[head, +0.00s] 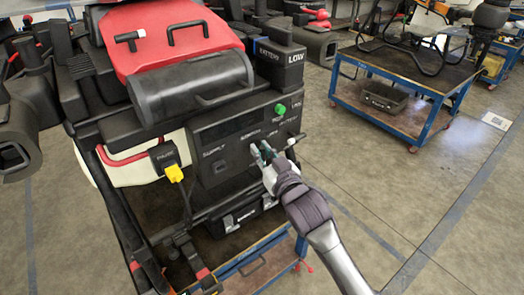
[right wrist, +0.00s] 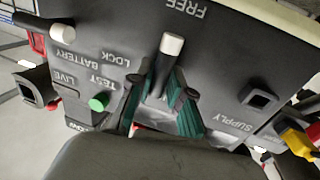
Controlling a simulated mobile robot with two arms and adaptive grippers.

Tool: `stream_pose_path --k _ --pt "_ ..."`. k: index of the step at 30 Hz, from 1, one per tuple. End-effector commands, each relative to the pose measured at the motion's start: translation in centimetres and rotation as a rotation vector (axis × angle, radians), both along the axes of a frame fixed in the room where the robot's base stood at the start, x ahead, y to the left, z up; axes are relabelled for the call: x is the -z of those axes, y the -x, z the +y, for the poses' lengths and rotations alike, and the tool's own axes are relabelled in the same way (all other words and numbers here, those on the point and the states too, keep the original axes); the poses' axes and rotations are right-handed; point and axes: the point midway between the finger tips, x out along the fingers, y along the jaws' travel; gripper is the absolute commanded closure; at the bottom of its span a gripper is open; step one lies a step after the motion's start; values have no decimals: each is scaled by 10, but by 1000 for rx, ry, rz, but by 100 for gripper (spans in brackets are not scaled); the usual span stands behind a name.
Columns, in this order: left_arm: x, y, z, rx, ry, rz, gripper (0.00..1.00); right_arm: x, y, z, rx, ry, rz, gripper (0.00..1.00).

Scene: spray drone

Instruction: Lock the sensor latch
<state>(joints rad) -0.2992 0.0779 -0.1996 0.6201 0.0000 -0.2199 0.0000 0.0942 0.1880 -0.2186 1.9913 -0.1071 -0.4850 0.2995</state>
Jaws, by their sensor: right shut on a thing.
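The spray drone's dark front panel (head: 220,145) faces me in the middle of the head view. My right gripper (head: 262,152) reaches it from the lower right. In the right wrist view, its two teal-padded fingers (right wrist: 172,95) are closed on a dark lever with a white tip (right wrist: 172,43), the sensor latch. The lever's tip sticks out past the fingers and points up in that picture, towards the word FREE. The word LOCK stands to the left of it. The lever's base is partly hidden by the fingers. My left gripper is not in view.
A green button (head: 280,109) and another white-tipped lever (right wrist: 62,33) are close by on the panel. A yellow plug (head: 174,173) hangs from a socket at the left. A blue-framed cart (head: 400,85) stands at the right, with open floor before it.

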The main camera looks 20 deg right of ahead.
Motion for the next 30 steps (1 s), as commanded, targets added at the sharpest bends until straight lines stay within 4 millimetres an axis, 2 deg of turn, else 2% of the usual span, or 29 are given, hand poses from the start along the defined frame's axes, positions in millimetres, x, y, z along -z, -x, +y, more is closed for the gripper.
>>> stream_pose_path --k 11,30 --pt "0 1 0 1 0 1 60 1 0 0 3 92 -30 100" --pt "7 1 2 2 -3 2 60 5 3 7 4 628 -225 100"
